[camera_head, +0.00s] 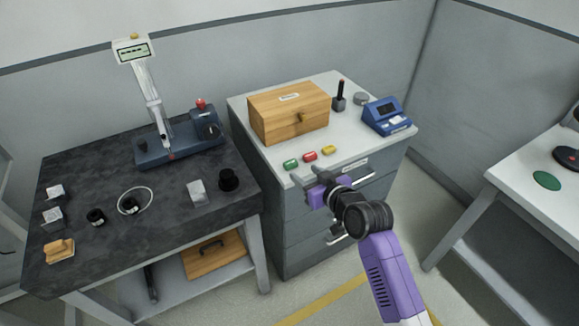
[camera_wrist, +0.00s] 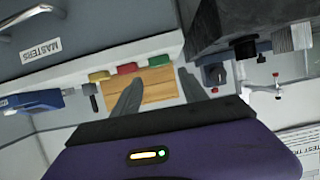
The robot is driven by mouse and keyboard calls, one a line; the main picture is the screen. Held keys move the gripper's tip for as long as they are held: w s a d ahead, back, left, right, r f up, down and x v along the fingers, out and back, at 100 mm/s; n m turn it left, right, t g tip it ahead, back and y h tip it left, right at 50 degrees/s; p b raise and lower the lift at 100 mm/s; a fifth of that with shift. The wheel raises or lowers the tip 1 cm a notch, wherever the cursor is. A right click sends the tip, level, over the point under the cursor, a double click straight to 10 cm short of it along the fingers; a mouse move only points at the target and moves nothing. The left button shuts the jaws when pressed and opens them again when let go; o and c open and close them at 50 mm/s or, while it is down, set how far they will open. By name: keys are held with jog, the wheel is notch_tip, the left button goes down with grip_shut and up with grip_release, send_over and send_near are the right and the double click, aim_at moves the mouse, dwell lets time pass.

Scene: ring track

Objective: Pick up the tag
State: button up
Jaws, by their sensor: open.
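Three small tags lie in a row near the front edge of the grey drawer cabinet's white top (camera_head: 355,148): a green tag (camera_head: 291,164), a red tag (camera_head: 310,156) and a yellow tag (camera_head: 329,150). In the inverted wrist view the yellow tag (camera_wrist: 99,76), red tag (camera_wrist: 127,68) and green tag (camera_wrist: 157,62) run left to right. My gripper (camera_head: 315,178) is open and empty, in front of the cabinet's front edge and apart from the tags. Its two fingers (camera_wrist: 158,92) also show in the wrist view. Which tag is meant cannot be told.
A wooden box (camera_head: 288,112) stands behind the tags. A dark stamp (camera_head: 339,97) and a blue device (camera_head: 388,116) are to the right. A dark bench (camera_head: 110,180) with instruments stands left. A white table (camera_head: 515,172) is at right, with open floor between.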

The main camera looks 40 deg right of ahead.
aim_at(292, 164)
jog(key=shift+p+x, duration=0.3)
jog(key=shift+x, duration=1.55)
jog(key=shift+p+x, duration=0.3)
jog(key=shift+x, duration=1.75)
jog(key=c, duration=1.1)
jog(key=shift+r, duration=0.1)
